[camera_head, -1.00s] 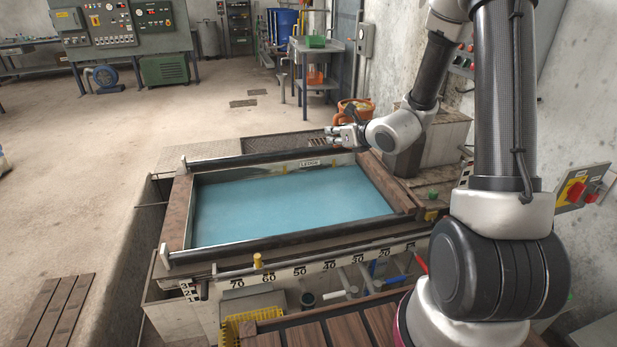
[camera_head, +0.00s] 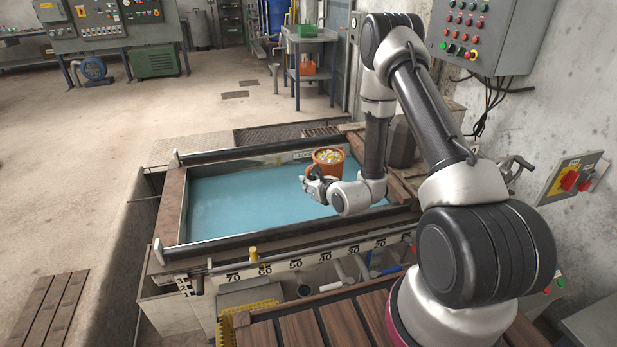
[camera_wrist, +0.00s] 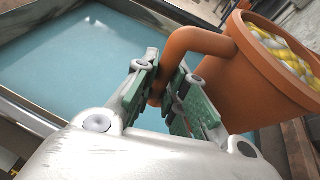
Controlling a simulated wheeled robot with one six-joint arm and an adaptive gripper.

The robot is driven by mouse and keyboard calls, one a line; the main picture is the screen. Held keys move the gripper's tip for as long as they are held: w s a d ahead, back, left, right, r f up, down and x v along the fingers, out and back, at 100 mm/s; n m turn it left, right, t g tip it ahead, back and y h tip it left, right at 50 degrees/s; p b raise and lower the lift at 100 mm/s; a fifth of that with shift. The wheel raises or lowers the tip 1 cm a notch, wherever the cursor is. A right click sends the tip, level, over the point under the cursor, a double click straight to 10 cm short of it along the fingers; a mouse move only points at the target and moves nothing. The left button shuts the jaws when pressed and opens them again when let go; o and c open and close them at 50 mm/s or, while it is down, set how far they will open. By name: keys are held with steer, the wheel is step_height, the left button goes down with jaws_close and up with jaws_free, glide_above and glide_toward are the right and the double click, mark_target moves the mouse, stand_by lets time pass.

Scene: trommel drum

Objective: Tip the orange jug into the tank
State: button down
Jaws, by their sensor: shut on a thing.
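The orange jug (camera_head: 327,162) is held above the right part of the tank, near its far side. It looks upright or nearly so in the head view, and it is filled with yellow and whitish pieces. My gripper (camera_head: 312,184) is shut on the jug's handle. In the wrist view the green-padded fingers (camera_wrist: 172,100) close around the handle, and the jug (camera_wrist: 255,85) hangs to the right. The tank (camera_head: 176,205) is a wood-edged rectangular basin with blue liquid. The liquid also shows at the left of the wrist view (camera_wrist: 85,60).
Dark rails run along the tank's near and far edges. A plate with numbers (camera_head: 265,270) is on the near side. A grey control box (camera_head: 490,35) and a switch panel (camera_head: 574,178) are on the right wall. Open floor lies to the left.

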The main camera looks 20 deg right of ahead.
mark_target(310, 167)
steer(key=shift+f, duration=0.75)
step_height(310, 167, up, 9)
steer(key=m+g+y, duration=0.1)
steer(key=m+y, duration=0.1)
steer(key=m, duration=0.1)
steer(key=m+g+y, duration=0.1)
steer(key=m+y, duration=0.1)
steer(key=m, duration=0.1)
steer(key=shift+f+y, duration=0.15)
steer(key=shift+y, duration=0.15)
steer(key=shift+w+d+r+m+y, duration=0.2)
steer(key=shift+d+m+y, duration=0.1)
steer(key=shift+m, duration=0.2)
steer(key=shift+w+d+f+m+y, duration=0.1)
steer(key=shift+w+d+m+y, duration=0.55)
steer(key=shift+d+m, duration=0.5)
steer(key=shift+w+d+r+m+y, duration=0.1)
steer(key=shift+w+d+m+y, duration=0.4)
steer(key=shift+d+m+y, duration=0.65)
steer(key=shift+w+d+f+m+y, duration=0.1)
steer(key=shift+w+d+m+y, duration=0.2)
steer(key=shift+w+d+m, duration=0.8)
steer(key=shift+s+d+n, duration=0.3)
steer(key=shift+s+d, duration=0.2)
steer(key=shift+w+d+r+m+y, duration=0.15)
steer(key=shift+w+d+m+y, duration=0.15)
steer(key=shift+d, duration=0.2)
steer(key=shift+w+d+r+m+y, duration=0.1)
steer(key=shift+w+d+r+m, duration=0.05)
steer(key=shift+d+m, duration=0.3)
